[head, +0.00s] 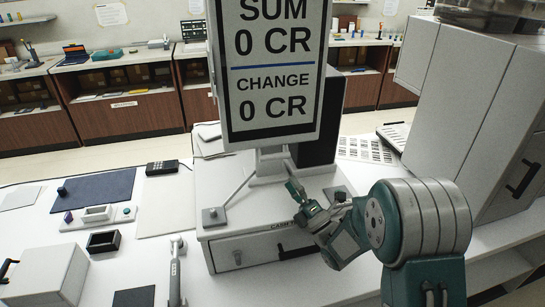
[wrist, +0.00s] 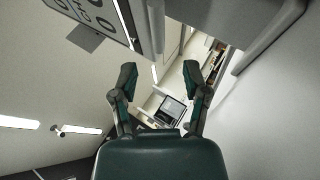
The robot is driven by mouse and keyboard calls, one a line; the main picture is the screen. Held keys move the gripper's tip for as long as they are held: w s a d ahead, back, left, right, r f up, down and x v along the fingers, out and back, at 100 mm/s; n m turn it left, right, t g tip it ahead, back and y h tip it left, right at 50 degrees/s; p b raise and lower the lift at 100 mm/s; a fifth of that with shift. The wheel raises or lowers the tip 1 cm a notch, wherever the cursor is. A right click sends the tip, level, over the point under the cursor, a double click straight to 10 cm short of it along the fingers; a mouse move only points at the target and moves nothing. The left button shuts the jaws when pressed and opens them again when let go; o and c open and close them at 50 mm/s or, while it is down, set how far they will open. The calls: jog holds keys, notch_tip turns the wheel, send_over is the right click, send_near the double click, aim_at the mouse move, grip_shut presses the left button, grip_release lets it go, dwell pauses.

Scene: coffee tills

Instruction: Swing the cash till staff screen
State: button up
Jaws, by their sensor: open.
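The till's large screen (head: 272,75) stands upright at the top centre of the head view, showing "SUM 0 CR" and "CHANGE 0 CR". Part of a lettered screen also shows in the wrist view (wrist: 92,14), at the top left. A dark panel (head: 322,120) stands behind it to the right; I cannot tell which is the staff screen. The white till base (head: 240,222) carries the stand and has a drawer with a dark handle. My gripper (head: 294,188) is below the screen near the stand. In the wrist view it (wrist: 157,72) is open, with nothing between its fingers.
A large grey cabinet (head: 455,95) stands to the right of my arm. A dark blue mat (head: 95,190), a black box (head: 103,241) and a card reader (head: 162,167) lie on the counter at left. Wooden counters (head: 125,105) line the back.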

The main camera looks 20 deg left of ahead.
aim_at(274, 157)
jog(key=x, duration=0.9)
grip_shut()
jog(key=shift+d, duration=0.1)
